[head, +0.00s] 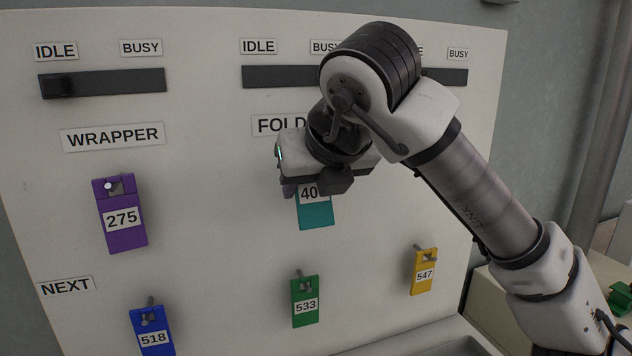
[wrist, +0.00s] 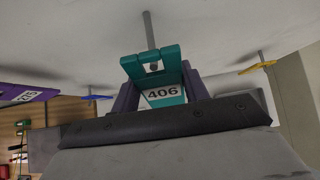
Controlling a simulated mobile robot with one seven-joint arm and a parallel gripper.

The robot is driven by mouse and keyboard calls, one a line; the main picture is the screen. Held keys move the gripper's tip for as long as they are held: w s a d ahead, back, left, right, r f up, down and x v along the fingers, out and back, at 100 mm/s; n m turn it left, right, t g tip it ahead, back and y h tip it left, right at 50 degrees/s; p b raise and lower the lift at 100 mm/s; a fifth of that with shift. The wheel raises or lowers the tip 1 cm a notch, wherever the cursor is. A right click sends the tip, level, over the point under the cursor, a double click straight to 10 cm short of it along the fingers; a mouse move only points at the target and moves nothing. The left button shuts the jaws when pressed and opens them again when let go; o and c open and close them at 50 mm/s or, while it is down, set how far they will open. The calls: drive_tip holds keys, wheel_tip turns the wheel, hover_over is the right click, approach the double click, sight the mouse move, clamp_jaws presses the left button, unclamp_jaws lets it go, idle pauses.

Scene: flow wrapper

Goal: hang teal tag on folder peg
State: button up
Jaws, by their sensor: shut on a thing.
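The teal tag (wrist: 163,93), numbered 406, is held between the fingers of my gripper (wrist: 158,98), which is shut on it. The head view also shows the tag (head: 316,215) hanging down below my gripper (head: 316,185), its upper part hidden. The folder peg (wrist: 149,30) sticks out of the panel and meets the tag's top. A small round end shows in the tag's opening, in line with the peg; I cannot tell how far the peg passes through. In the head view my gripper hides the peg below the FOLDER label (head: 280,125).
A purple tag 275 (head: 122,236) hangs on the wrapper peg at left. Blue (head: 152,340), green (head: 305,288) and yellow (head: 423,278) tags hang on lower pegs of the white panel (head: 225,200). Dark slider tracks (head: 115,82) run along the top.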

drive_tip(key=shift+w+a, duration=0.2)
drive_tip(key=shift+w, duration=0.3)
drive_tip(key=shift+b+x, duration=0.55)
drive_tip(key=shift+x, duration=0.25)
drive_tip(key=shift+c, duration=0.3)
drive_tip(key=o, duration=1.1)
